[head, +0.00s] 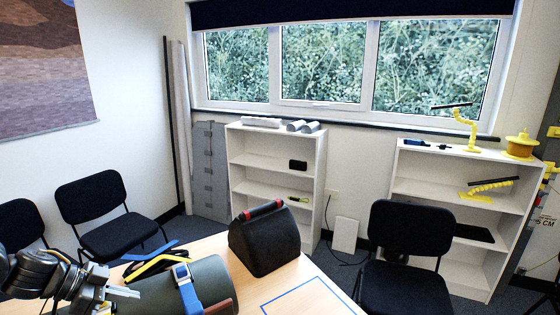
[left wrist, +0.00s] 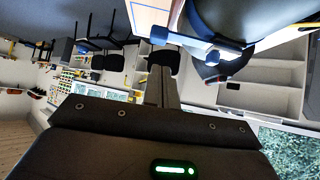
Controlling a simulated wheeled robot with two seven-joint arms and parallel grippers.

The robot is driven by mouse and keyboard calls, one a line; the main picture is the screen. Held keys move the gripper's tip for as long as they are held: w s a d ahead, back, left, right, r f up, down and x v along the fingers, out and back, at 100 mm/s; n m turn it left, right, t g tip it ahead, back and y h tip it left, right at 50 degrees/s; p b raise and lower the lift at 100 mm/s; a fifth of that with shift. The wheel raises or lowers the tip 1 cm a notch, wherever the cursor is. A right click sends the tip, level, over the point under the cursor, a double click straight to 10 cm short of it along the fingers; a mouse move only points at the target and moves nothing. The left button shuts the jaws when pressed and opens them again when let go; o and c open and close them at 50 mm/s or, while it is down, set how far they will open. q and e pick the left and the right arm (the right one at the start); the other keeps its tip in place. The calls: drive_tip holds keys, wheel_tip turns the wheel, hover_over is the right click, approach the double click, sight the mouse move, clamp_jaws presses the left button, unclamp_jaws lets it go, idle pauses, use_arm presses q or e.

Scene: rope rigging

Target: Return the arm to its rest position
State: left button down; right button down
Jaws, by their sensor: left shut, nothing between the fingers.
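My left gripper (head: 124,292) comes in at the lower left of the head view, at the near left part of the table. Its fingers are shut with nothing between them. In the left wrist view the shut fingers (left wrist: 162,86) point away from the camera. A dark green cylinder (head: 215,277) with a blue strap (head: 187,290) lies just right of the fingertips. From the head view I cannot tell whether they touch it. My right gripper is out of view.
A black bag (head: 264,244) with a red handle stands on the table (head: 318,280). A blue outline at the table's right is empty. Black chairs stand left (head: 103,216) and right (head: 405,260). White shelves (head: 257,175) stand along the window wall.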

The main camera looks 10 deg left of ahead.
use_arm(q)
drive_tip(key=d+f+n+t+y, duration=0.2)
drive_tip(key=d+f+t, duration=0.3)
drive_tip(key=d+f, duration=0.7)
drive_tip(key=s+d+f+n+g+y, duration=0.25)
drive_tip(key=s+f+g, duration=0.2)
drive_tip(key=s, duration=0.65)
drive_tip(key=s+d+f+n+g+y, duration=0.2)
drive_tip(key=s+f+n+g+y, duration=0.3)
drive_tip(key=s, duration=0.6)
drive_tip(key=s+f+m+h+b, duration=0.1)
drive_tip(key=s+f+h+b, duration=0.15)
drive_tip(key=f, duration=2.95)
drive_tip(key=s+a+f+y+b, duration=0.1)
drive_tip(key=s+a+f, duration=0.2)
drive_tip(key=s+f, duration=1.1)
drive_tip(key=shift+s+f, duration=0.2)
drive_tip(key=shift+s, duration=0.9)
